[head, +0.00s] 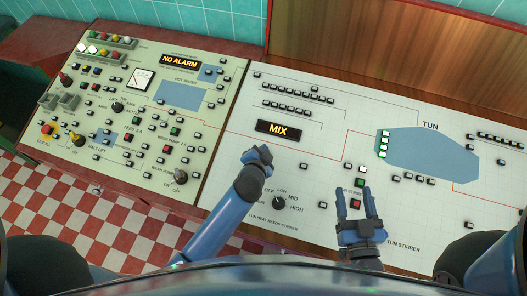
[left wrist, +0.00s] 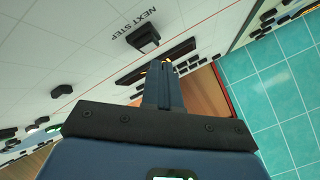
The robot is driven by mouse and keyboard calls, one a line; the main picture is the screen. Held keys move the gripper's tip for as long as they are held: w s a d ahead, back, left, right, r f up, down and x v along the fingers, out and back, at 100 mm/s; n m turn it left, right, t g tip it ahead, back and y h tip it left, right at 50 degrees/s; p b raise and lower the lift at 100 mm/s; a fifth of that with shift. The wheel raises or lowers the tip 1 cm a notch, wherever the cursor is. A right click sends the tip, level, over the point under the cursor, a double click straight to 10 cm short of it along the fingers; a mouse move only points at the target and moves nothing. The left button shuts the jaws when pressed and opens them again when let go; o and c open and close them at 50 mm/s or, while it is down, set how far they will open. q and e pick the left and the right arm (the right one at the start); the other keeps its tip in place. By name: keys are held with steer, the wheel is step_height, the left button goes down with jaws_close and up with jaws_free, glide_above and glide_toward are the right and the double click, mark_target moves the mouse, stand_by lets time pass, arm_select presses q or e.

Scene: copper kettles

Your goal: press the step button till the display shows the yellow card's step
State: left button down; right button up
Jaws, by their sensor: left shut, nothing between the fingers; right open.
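The display (head: 278,129) on the right-hand panel reads MIX in yellow letters on black. In the left wrist view it is a dark bar (left wrist: 180,50) seen at a steep angle, partly behind my fingers. The step button (left wrist: 143,36) is a dark block beside the lettering NEXT STEP in that view. In the head view I cannot make out its label. My left gripper (head: 258,154) is shut and empty, just below the display; its fingertips (left wrist: 164,66) appear apart from the button. My right gripper (head: 369,203) is open and empty over the lower panel. I see no yellow card.
A rotary knob (head: 279,201) and a red button (head: 356,204) lie between and near my grippers. A blue tun diagram (head: 430,153) is at the right. The left panel (head: 150,117) carries many switches and a NO ALARM display (head: 181,62).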

arm_select(q)
steer(key=shift+f, duration=0.15)
steer(key=shift+w+f+b, duration=0.1)
steer(key=shift+f+b, duration=0.2)
arm_select(e)
steer(key=shift+f, duration=0.3)
arm_select(q)
steer(key=shift+f+b, duration=0.3)
steer(key=shift+f, duration=0.05)
arm_select(e)
steer(key=shift+f, duration=0.3)
arm_select(q)
steer(key=shift+r, duration=0.1)
arm_select(e)
steer(key=shift+r, duration=0.1)
stand_by(0.3)
arm_select(q)
steer(key=shift+r+p, duration=0.7)
steer(key=shift+p, duration=0.05)
arm_select(e)
steer(key=shift+r, duration=0.65)
